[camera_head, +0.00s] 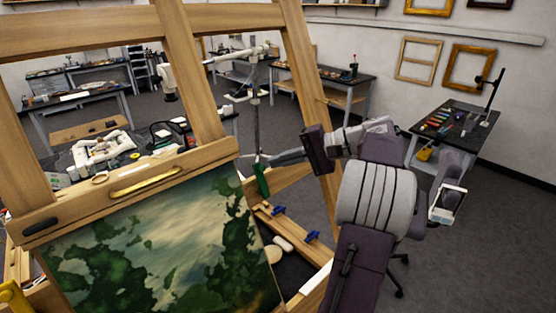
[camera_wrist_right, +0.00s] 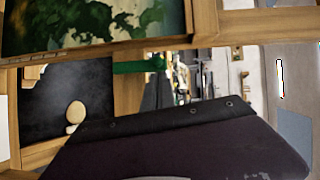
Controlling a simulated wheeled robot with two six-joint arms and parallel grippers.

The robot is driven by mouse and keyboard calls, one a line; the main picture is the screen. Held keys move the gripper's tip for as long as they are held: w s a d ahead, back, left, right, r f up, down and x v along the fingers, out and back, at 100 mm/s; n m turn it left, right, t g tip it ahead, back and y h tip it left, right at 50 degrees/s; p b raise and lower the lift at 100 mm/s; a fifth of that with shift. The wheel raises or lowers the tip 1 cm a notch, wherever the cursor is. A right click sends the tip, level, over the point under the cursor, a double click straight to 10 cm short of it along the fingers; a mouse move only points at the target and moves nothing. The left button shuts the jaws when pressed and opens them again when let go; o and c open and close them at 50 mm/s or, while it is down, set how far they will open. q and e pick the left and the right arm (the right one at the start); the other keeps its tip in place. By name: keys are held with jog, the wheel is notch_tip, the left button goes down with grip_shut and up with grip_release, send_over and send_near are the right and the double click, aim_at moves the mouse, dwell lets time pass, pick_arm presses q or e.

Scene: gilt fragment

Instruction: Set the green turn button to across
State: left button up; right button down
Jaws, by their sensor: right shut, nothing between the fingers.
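The green turn button (camera_head: 262,181) is a small elongated bar just right of the painting's (camera_head: 150,245) upper right corner. It runs roughly along the painting's right edge. In the right wrist view the turn button (camera_wrist_right: 138,67) lies level below the painting (camera_wrist_right: 85,22), parallel to its wooden edge. My right gripper (camera_head: 274,159) is shut and empty, with its tips just above and right of the button's upper end. I cannot tell whether they touch. The fingertips are hidden in the right wrist view, behind the dark hand. My left gripper is out of view.
The wooden easel frame (camera_head: 182,75) stands around the painting. A yellow handle (camera_head: 143,180) sits on its crossbar. Blue clips (camera_head: 312,237) lie on a wooden rail at the lower right. A table with tools (camera_head: 455,120) stands at the right. Dark floor is open beyond my right arm.

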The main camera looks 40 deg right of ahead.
pick_arm(q)
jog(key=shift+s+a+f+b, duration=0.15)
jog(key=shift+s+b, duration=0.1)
jog(key=shift+b, duration=0.05)
pick_arm(e)
jog(key=shift+s+a+r+n+g, duration=0.15)
jog(key=shift+a+n, duration=0.1)
jog(key=shift+a, duration=0.2)
jog(key=shift+s+a+n+g, duration=0.15)
jog(key=shift+a+n, duration=0.1)
jog(key=shift+a, duration=0.15)
